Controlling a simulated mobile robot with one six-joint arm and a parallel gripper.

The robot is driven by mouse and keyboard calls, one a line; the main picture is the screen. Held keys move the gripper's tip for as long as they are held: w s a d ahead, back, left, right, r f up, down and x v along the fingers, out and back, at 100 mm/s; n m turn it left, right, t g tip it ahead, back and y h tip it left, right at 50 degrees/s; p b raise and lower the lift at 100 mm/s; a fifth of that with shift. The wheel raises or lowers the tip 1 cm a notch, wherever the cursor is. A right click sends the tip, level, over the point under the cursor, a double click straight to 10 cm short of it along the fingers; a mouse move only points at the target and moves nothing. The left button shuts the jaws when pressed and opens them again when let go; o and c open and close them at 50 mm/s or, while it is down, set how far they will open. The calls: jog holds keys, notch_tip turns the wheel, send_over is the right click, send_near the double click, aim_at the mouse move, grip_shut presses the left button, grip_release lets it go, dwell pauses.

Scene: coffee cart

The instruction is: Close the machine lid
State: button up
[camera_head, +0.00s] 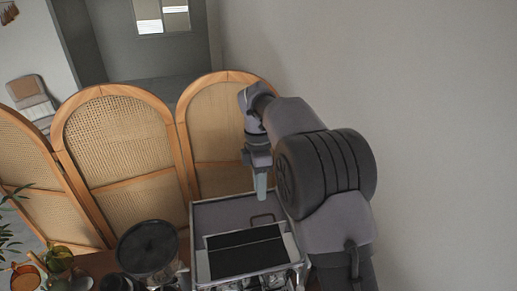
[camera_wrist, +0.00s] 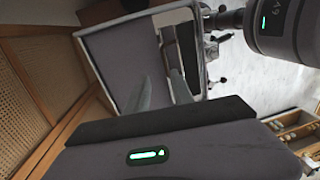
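The coffee machine (camera_head: 245,262) stands at the bottom centre of the head view, with a dark top and silver sides. Its lid (camera_head: 222,215) is a grey panel with a silver rim, and appears raised at the back of the machine. The lid also shows in the wrist view (camera_wrist: 118,62), tilted in the picture. My gripper (camera_head: 261,190) points down above the lid's right part in the head view. In the wrist view, its two fingers (camera_wrist: 160,80) are apart with nothing between them, in front of the panel. Whether they touch the lid cannot be told.
A grinder with a dark round hopper (camera_head: 148,247) stands left of the machine. A wood and cane folding screen (camera_head: 115,145) is behind the cart. A bare wall (camera_head: 430,110) is on the right. The space above the machine's dark top looks clear.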

jog(key=shift+s+r+t, duration=0.6)
jog(key=shift+s+r, duration=0.6)
jog(key=shift+r, duration=3.45)
jog(key=f, duration=0.5)
jog(key=f+b, duration=0.1)
jog(key=f, duration=0.4)
jog(key=f+b, duration=0.1)
jog(key=f, duration=0.5)
jog(key=shift+w+d, duration=0.2)
jog(key=shift+d, duration=0.15)
jog(key=shift+f, duration=0.2)
jog(key=shift+s, duration=0.15)
jog(key=shift+c, duration=0.2)
grip_shut()
